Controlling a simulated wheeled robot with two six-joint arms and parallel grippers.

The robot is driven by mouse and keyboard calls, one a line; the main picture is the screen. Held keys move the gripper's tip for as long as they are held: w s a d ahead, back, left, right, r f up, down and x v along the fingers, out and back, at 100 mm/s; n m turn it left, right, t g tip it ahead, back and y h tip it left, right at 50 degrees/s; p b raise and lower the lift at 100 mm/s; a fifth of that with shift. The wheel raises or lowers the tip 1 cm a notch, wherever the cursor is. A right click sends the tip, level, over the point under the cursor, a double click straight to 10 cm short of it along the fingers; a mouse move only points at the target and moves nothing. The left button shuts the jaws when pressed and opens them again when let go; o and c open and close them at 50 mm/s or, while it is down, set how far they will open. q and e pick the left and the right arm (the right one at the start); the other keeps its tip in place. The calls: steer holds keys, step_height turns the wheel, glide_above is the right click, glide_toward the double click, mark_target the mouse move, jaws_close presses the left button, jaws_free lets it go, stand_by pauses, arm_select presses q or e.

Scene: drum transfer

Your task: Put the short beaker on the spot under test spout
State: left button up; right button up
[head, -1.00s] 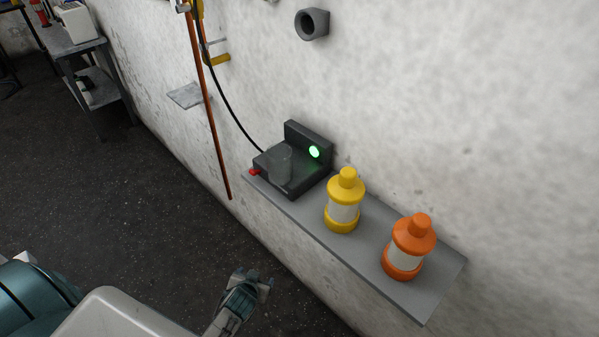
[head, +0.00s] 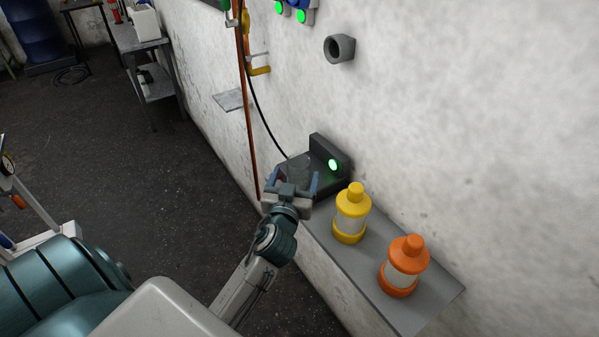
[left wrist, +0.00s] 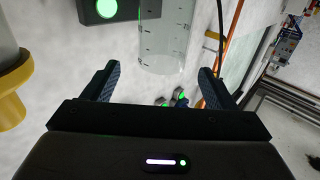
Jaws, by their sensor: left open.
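A clear beaker with graduation marks (left wrist: 166,32) shows in the left wrist view, ahead of and between my finger tips, with a gap on both sides. In the head view it is faint on the dark stand with a green light (head: 325,172), partly hidden by my gripper. My left gripper (head: 295,180) is open at the stand's front edge; its fingers also show in the left wrist view (left wrist: 157,72). A spout-like fitting with a yellow handle (head: 260,71) is on the wall, above a small grey wall plate (head: 229,100). My right gripper is not in view.
A yellow bottle (head: 351,213) and an orange bottle (head: 405,266) stand on the grey wall shelf (head: 365,262), right of the stand. A copper-coloured pipe (head: 247,120) and a black cable (head: 264,118) run down the wall left of the stand. A grey pipe stub (head: 340,48) sticks out above.

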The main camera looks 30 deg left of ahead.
mark_target(300, 159)
arm_select(q)
steer(key=x, duration=0.3)
steer(key=shift+s+a+f+p, duration=0.1)
steer(key=shift+p, duration=0.25)
steer(key=p+x, duration=0.2)
steer(key=x, duration=0.1)
steer(key=shift+w+a+f+p, duration=0.15)
steer(key=shift+w+p, duration=0.15)
steer(key=shift+w, duration=0.05)
steer(key=shift+w+a+f, duration=0.25)
steer(key=shift+w, duration=0.25)
steer(key=shift+s+d, duration=0.1)
steer(key=shift+c, duration=1.3)
steer(key=c, duration=0.9)
steer(key=shift+o, duration=0.2)
